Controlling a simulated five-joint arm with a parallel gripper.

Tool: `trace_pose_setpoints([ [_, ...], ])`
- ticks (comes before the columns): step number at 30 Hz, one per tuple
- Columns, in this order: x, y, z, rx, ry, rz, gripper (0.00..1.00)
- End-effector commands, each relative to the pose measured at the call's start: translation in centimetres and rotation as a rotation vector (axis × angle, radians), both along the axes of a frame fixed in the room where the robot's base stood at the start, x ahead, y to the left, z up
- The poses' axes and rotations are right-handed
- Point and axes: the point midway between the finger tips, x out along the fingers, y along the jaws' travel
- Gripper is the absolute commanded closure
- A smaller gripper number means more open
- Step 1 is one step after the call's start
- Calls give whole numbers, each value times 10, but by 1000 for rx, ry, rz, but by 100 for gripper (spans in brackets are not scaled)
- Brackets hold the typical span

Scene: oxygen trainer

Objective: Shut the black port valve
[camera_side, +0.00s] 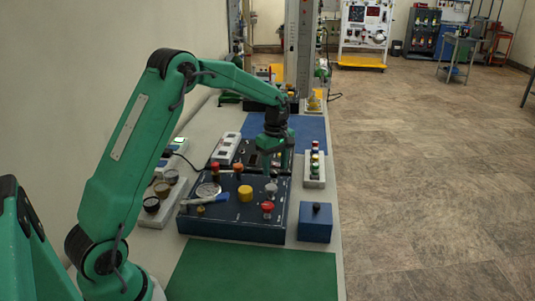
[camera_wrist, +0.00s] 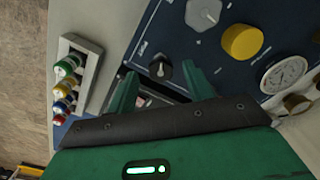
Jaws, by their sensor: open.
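The black port valve appears as a small black knob (camera_wrist: 161,68) with a pale mark, near a corner of the dark blue panel in the wrist view. My gripper (camera_wrist: 159,72) is open, with one green finger on each side of the knob. The fingers look apart from it; whether they reach down to its height I cannot tell. In the side view my gripper (camera_side: 277,168) points down over the far right part of the blue panel (camera_side: 230,228). There the black knob is hidden behind my gripper.
On the panel are a grey knob (camera_wrist: 203,14), a yellow knob (camera_wrist: 242,42), a round gauge (camera_wrist: 283,73) and a red knob (camera_side: 267,207). A rack of coloured caps (camera_side: 315,170) stands right of the panel. A small blue box (camera_side: 315,228) stands front right. The green mat (camera_side: 250,275) is clear.

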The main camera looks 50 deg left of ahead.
Motion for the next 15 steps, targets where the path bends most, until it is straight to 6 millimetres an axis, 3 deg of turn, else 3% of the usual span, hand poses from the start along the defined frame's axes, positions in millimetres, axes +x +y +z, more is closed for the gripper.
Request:
trace_pose_setpoints([
  [6,0,0,-15,0,1,0,48],
  [15,0,0,-17,0,0,0,48],
])
